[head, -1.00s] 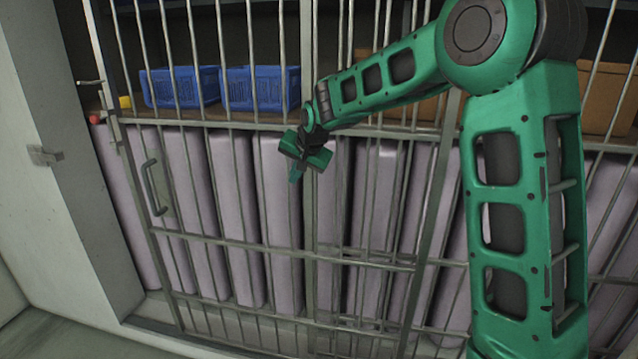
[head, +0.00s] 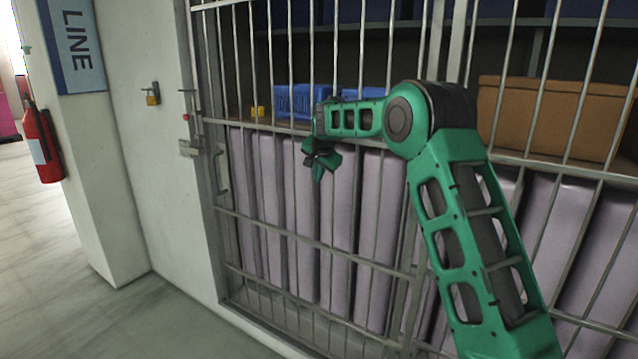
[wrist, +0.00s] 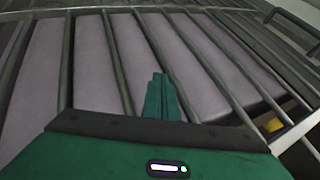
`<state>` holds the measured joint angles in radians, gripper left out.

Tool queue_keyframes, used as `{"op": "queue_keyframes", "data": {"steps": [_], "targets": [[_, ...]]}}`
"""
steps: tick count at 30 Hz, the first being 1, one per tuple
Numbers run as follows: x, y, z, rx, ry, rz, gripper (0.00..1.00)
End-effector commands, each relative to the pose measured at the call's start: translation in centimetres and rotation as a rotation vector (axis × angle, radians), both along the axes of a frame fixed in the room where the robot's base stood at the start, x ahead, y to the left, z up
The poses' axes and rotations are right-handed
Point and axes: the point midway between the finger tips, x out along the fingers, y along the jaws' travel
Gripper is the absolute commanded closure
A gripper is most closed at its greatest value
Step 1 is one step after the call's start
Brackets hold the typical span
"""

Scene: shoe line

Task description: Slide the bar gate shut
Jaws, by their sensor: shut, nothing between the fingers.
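The barred gate (head: 310,240) of grey metal fills the middle of the head view. Its left upright stands close against the white wall's edge, with no clear gap between them. The gate's handle (head: 222,172) is near that upright, just right of the latch piece (head: 188,148) on the wall. My gripper (head: 320,162) is in front of the bars, right of the handle, with its fingers together and empty. The wrist view shows the fingertips (wrist: 162,92) close to the bars; whether they touch a bar I cannot tell. A handle (wrist: 292,24) shows there at upper right.
A padlock (head: 152,97) hangs on the white wall, with a red extinguisher (head: 40,142) further left. The floor (head: 100,300) at left is clear.

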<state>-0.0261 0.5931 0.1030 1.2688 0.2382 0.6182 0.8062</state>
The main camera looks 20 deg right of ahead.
Motion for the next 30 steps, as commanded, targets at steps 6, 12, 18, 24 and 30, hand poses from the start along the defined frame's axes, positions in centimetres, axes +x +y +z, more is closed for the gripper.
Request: {"op": "queue_keyframes", "data": {"steps": [6, 12, 18, 24, 30], "targets": [[1.0, 1.1, 0.0, 0.000, 0.001, -0.005, 1.00], [1.3, 1.7, 0.0, 0.000, -0.001, -0.004, 1.00], [1.5, 2.3, 0.1, 0.000, -0.006, 0.003, 1.00], [1.4, 2.7, 0.2, 0.002, -0.007, 0.008, 1.00], [0.1, 2.0, 0.2, 0.001, -0.003, 0.010, 1.00]]}}
